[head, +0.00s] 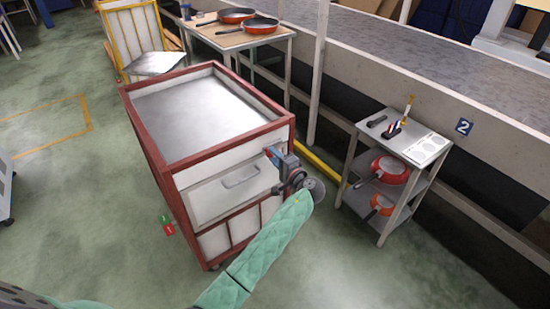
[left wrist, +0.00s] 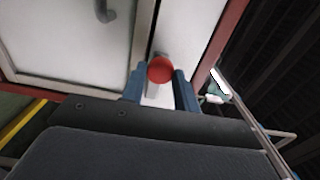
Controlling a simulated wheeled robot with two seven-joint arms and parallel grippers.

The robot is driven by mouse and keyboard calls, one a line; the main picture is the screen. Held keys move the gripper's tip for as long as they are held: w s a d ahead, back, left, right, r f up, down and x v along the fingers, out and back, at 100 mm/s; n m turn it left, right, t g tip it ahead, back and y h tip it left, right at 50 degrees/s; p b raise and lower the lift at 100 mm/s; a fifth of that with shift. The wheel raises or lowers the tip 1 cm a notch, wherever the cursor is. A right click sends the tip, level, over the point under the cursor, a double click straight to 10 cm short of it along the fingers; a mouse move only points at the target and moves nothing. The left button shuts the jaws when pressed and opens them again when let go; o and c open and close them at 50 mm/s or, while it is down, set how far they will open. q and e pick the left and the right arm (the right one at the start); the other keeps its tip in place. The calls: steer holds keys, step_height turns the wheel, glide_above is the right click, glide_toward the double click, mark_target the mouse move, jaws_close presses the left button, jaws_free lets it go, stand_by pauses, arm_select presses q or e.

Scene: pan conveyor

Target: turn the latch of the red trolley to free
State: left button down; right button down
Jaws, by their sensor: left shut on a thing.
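The red trolley (head: 160,152) stands in the middle of the head view, with a red frame, pale panels and an empty grey top. A drawer with a handle (head: 241,177) is on its near face. My left gripper (head: 274,157) is at the upper right of that face. In the left wrist view the latch's round red knob (left wrist: 160,69) shows between the two blue fingers, on a grey bar against the pale panel. The gripper is shut on the latch. In the head view the latch is hidden behind the gripper. My right gripper is in neither view.
A small shelf (head: 426,148) with red pans stands to the right, close to my left arm. A wooden table (head: 205,32) with two pans is behind the trolley. A yellow-framed cart (head: 120,39) stands at back left. The conveyor (head: 420,65) runs along the back.

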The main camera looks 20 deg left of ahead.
arm_select(q)
steer(key=shift+s+f, duration=0.1)
steer(key=shift+f, duration=0.05)
steer(key=c, duration=1.1)
jaws_free()
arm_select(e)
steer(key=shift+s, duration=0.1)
arm_select(q)
steer(key=shift+o, duration=0.2)
steer(key=v, duration=0.7)
steer(key=shift+s+d+b, duration=0.25)
steer(key=shift+d+b, duration=0.05)
steer(key=shift+b, duration=0.15)
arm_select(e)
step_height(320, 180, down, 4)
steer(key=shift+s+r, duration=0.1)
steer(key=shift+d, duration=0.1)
